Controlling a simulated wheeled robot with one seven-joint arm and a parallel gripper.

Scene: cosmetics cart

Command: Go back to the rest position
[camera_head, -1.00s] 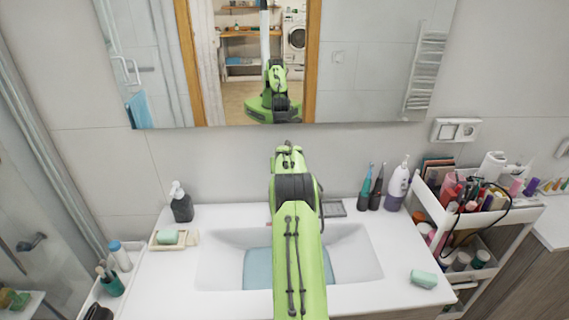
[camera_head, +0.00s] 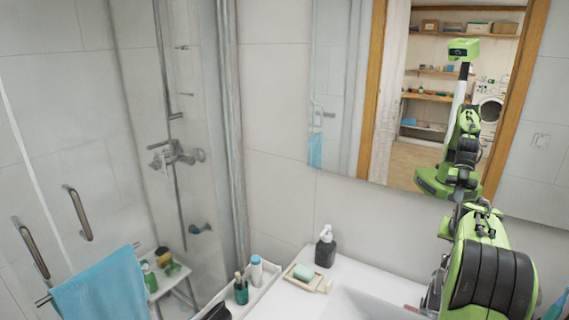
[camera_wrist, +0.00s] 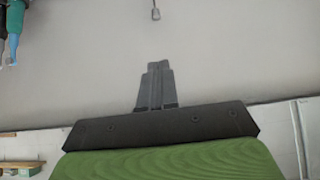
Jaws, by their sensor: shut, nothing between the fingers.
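My gripper (camera_wrist: 155,88) points up the wrist view from its dark mount. Its two grey fingers are together with nothing between them. A plain pale grey surface fills most of the view behind it. In the head view my green and black arm rises at the lower right in front of the sink and mirror. I cannot make out the fingertips there.
In the head view, a dark soap dispenser (camera_head: 325,247) and a soap dish (camera_head: 308,281) stand on the counter's left. A white tray (camera_head: 262,290) holds bottles. A blue towel (camera_head: 100,285) hangs by the glass shower. A mirror (camera_head: 345,120) is on the wall.

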